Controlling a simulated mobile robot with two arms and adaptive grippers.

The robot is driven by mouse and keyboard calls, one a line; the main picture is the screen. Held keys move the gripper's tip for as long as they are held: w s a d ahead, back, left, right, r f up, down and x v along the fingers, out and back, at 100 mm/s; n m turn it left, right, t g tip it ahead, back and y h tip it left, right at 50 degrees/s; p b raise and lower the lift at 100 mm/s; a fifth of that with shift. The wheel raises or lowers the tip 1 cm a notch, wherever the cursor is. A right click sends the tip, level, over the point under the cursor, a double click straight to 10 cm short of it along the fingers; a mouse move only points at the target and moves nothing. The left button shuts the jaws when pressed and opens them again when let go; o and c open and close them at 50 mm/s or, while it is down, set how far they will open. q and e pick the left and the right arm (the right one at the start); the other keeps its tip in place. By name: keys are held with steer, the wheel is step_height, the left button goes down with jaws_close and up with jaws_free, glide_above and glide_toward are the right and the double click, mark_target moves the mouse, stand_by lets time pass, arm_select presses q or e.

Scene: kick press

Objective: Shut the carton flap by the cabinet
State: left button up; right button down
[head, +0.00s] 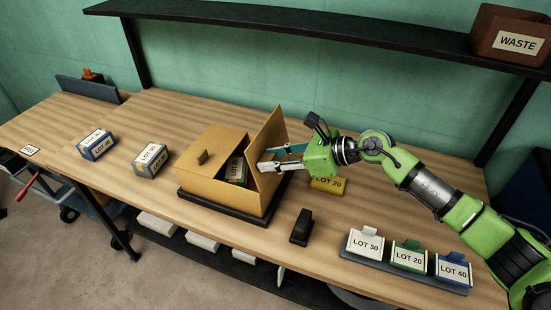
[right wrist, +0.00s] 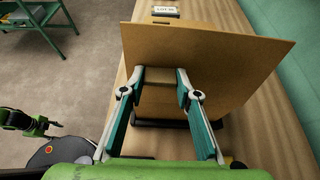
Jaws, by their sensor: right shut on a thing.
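The brown carton (head: 222,195) sits on a dark base on the workbench. Its left flap (head: 205,145) lies flat over the top, with a small tab on it. Its right flap (head: 268,140) stands up, tilted, leaving that side open. A labelled box (head: 236,170) shows inside. My right gripper (head: 262,166) reaches in from the right and is shut on the upright flap. In the right wrist view the flap (right wrist: 205,60) fills the space ahead of the fingertips (right wrist: 160,75), which sit at its near part.
A black object (head: 301,227) stands right of the carton. Labelled holders (head: 408,256) line the front right. Two LOT boxes (head: 150,160) stand left. A shelf (head: 300,20) with a WASTE bin (head: 510,35) hangs above.

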steer(key=shift+a+r, duration=0.1)
steer(key=shift+a, duration=0.05)
stand_by(0.8)
steer(key=c, duration=1.5)
jaws_free()
steer(key=shift+w+a, duration=0.15)
steer(key=v, duration=1.2)
steer(key=shift+c, duration=0.4)
